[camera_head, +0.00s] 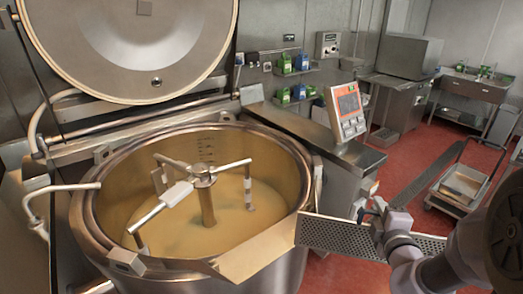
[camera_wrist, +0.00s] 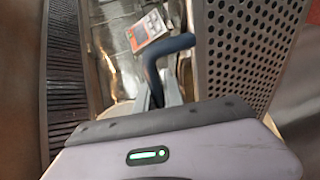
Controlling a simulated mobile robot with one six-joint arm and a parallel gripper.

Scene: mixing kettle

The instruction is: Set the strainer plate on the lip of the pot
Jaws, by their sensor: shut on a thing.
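The strainer plate (camera_head: 335,236) is a flat grey perforated metal plate, right of the pot's pouring lip (camera_head: 255,252). Its left end meets the lip's right edge in the picture; I cannot tell whether they touch. The pot (camera_head: 84,222) is a large round steel kettle holding yellowish liquid and a stirrer. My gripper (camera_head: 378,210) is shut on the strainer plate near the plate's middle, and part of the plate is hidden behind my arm.
The raised lid (camera_head: 130,45) stands behind the pot. A control panel (camera_head: 347,112) on a steel console is right of the pot. A floor grate (camera_head: 430,170) crosses the red floor. A cart (camera_head: 465,190) stands far right. Open floor lies between.

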